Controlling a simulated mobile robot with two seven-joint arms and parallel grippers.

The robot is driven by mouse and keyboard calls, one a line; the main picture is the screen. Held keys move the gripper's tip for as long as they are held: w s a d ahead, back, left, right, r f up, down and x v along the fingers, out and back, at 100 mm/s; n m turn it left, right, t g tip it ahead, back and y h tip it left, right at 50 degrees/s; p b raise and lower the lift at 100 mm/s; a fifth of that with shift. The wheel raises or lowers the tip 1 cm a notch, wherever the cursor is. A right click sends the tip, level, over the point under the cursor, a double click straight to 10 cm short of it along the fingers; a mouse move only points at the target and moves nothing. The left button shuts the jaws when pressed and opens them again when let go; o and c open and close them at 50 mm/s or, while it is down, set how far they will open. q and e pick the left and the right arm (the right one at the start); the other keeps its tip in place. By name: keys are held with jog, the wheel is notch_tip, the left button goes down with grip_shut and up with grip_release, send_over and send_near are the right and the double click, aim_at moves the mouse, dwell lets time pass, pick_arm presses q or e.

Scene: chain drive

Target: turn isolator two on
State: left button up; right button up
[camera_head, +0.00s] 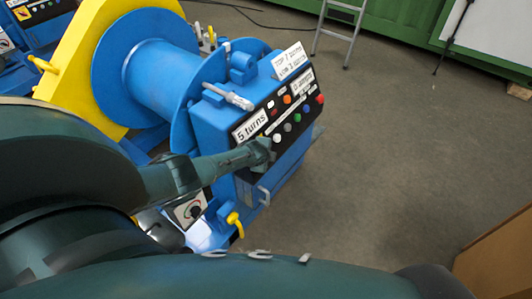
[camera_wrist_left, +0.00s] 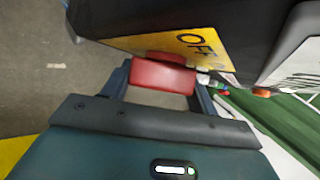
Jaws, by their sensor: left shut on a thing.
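In the left wrist view, my left gripper (camera_wrist_left: 160,84) is shut on a red handle (camera_wrist_left: 163,76), one finger on each side of it. The handle sits against a yellow plate (camera_wrist_left: 190,42) with the word OFF, on a dark housing. No isolator number is readable. In the head view, my left arm reaches from the left to the front of the blue machine, and its end (camera_head: 264,150) is beside the dark button panel. The handle and the fingers cannot be made out there. My right gripper is not in view.
The button panel (camera_head: 278,117) has several coloured buttons and white signs, one reading 5 turns. Left of it is a blue drum (camera_head: 155,75) with a yellow guard (camera_head: 75,55). A yellow lever (camera_head: 235,222) stands below.

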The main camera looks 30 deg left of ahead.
pick_arm(q)
jog(key=shift+w+r, duration=0.1)
dwell(0.3)
jog(key=o, duration=1)
jog(key=shift+v, duration=6.55)
jog(key=s+d+r+n+g+h, duration=0.15)
jog(key=s+d+n, duration=0.35)
jog(key=s+d, duration=0.8)
jog(key=s+r+n+g, duration=0.1)
jog(key=s+r+n, duration=0.3)
jog(key=s, duration=0.3)
jog(key=s+r+n+g, duration=0.2)
jog(key=s+r+n, duration=0.1)
jog(key=s, duration=0.4)
jog(key=w+d+f+t+h, duration=0.1)
jog(key=w+f+t, duration=0.1)
jog(key=f, duration=0.1)
jog(key=w+d+f+t+h, duration=0.1)
jog(key=d+f+t, duration=0.1)
jog(key=f, duration=0.1)
jog(key=w+d+f+t+h, duration=0.1)
jog(key=w+d+f+t, duration=0.1)
jog(key=f, duration=0.2)
jog(key=shift+w+f+t, duration=0.1)
jog(key=shift+w+t, duration=0.25)
